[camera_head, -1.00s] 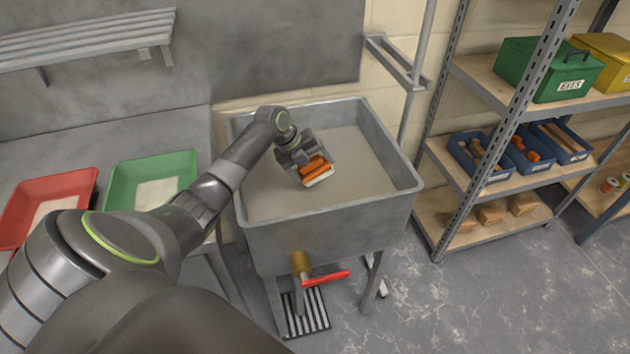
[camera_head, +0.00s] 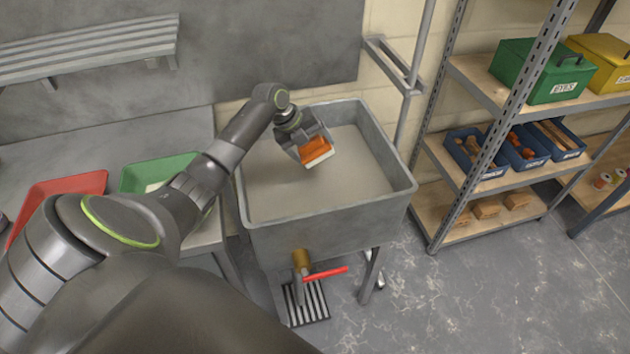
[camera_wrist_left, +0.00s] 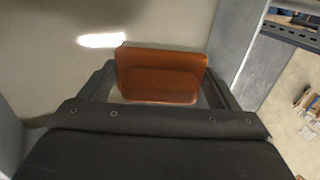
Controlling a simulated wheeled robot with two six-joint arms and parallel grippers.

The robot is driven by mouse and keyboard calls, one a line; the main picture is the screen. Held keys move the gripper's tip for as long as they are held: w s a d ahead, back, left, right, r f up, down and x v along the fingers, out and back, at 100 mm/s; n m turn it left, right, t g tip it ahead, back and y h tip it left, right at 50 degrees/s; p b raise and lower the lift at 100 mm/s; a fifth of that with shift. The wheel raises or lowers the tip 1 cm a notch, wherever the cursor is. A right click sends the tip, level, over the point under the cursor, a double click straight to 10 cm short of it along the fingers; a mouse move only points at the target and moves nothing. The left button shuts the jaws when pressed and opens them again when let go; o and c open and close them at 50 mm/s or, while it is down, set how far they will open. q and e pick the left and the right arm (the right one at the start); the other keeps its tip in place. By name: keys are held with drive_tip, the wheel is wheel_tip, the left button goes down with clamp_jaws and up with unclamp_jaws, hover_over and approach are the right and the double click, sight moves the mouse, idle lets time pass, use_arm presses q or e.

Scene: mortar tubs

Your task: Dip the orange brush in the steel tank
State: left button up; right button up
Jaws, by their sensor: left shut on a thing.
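The orange brush (camera_head: 314,147) with a pale bristle edge is in my left gripper (camera_head: 305,143), which is shut on it. In the left wrist view the brush (camera_wrist_left: 160,75) sits between the fingers of the gripper (camera_wrist_left: 160,92). The steel tank (camera_head: 325,232) is an open grey tub on legs, filled with a flat greyish surface. The brush is over the tank's back middle and appears above that surface, with its pale edge visible. The exact gap cannot be told. My right gripper is not in view.
A red tray (camera_head: 92,181) and a green tray (camera_head: 128,181) stand on the grey bench at left. A metal shelf with a green box (camera_head: 541,72) and blue bins (camera_head: 468,149) stands at right. A brass tap with a red lever (camera_head: 327,272) sticks out from the tank's front.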

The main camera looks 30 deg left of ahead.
sight(316, 137)
use_arm(q)
drive_tip(key=shift+r+p, duration=1.6)
drive_tip(key=shift+r, duration=1)
drive_tip(key=shift+r+p, duration=1.45)
drive_tip(key=shift+r, duration=0.6)
drive_tip(key=shift+f, duration=0.15)
